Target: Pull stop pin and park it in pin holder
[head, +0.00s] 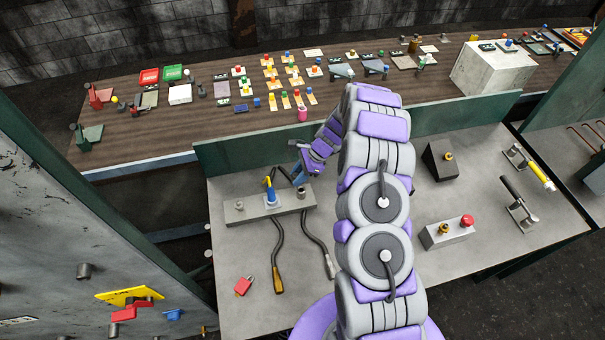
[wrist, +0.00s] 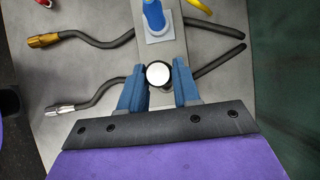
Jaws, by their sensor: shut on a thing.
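My gripper (wrist: 158,88) has blue fingers closed on either side of a round, white-topped piece, which I take to be the stop pin (wrist: 158,74). The wrist view looks down on its top, so its lower end is hidden. In the head view my gripper (head: 300,172) is over the right end of a grey bar (head: 252,211) on the bench. A short dark-rimmed cylinder (head: 301,192) shows just below it. I cannot tell whether the pin is seated or clear of the bar. A short grey post (head: 239,205) on the bar's left end may be the pin holder.
Two dark hoses (head: 277,250) run forward from the bar. A red padlock (head: 243,285) lies at the front left. A green panel (head: 240,153) rises behind the bench.

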